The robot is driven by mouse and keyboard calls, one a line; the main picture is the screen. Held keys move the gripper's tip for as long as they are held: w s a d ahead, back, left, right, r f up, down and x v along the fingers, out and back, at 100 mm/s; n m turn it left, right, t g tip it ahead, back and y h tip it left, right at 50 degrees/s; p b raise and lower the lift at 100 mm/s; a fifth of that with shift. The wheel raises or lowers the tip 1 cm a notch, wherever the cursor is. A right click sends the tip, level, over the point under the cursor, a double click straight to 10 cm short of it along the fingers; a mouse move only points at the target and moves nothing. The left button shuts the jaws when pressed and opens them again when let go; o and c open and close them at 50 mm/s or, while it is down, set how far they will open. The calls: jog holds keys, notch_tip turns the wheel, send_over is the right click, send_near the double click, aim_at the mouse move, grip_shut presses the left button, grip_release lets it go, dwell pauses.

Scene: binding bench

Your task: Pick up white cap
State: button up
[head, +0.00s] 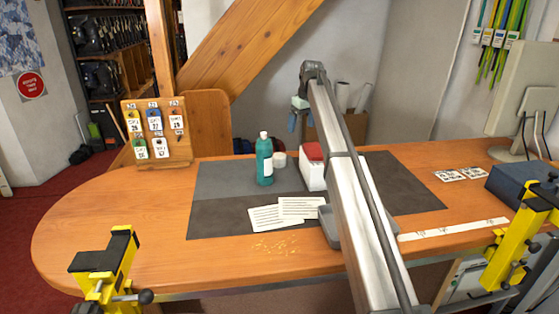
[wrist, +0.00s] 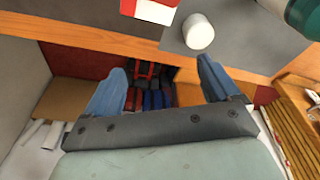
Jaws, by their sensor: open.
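A small white cap (head: 279,159), a short cylinder, stands on the grey mat just right of a teal bottle (head: 264,160), which has its own white top. The cap also shows in the wrist view (wrist: 199,31) at the upper middle, above and between my fingertips in the picture. My gripper (head: 300,120) has blue fingers and is raised near the table's back edge, apart from the cap. In the wrist view my gripper (wrist: 163,78) is open, with nothing between its fingers.
A white box with a red top (head: 313,167) stands just right of the cap. White lined cards (head: 280,212) lie in front. A wooden tag board (head: 157,132) stands at the left, and yellow clamps (head: 105,268) grip the front edge. The mat's left part is clear.

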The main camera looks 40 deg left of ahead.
jog(key=n, duration=0.1)
send_near(279, 155)
jog(key=shift+g+h, duration=0.3)
jog(key=shift+h, duration=0.1)
jog(key=f, duration=0.4)
jog(key=shift+w+a+f, duration=0.1)
jog(key=shift+a, duration=0.25)
jog(key=shift+w+a+f, duration=0.1)
jog(key=shift+a+f, duration=0.1)
jog(key=shift+f, duration=0.8)
jog(key=shift+w+a+f, duration=0.1)
jog(key=shift+a+f, duration=0.05)
jog(key=shift+f, duration=0.8)
jog(key=shift+a+f, duration=0.2)
jog(key=shift+f, duration=0.8)
jog(key=shift+c, duration=0.2)
jog(key=c, duration=1.1)
jog(key=shift+r, duration=0.1)
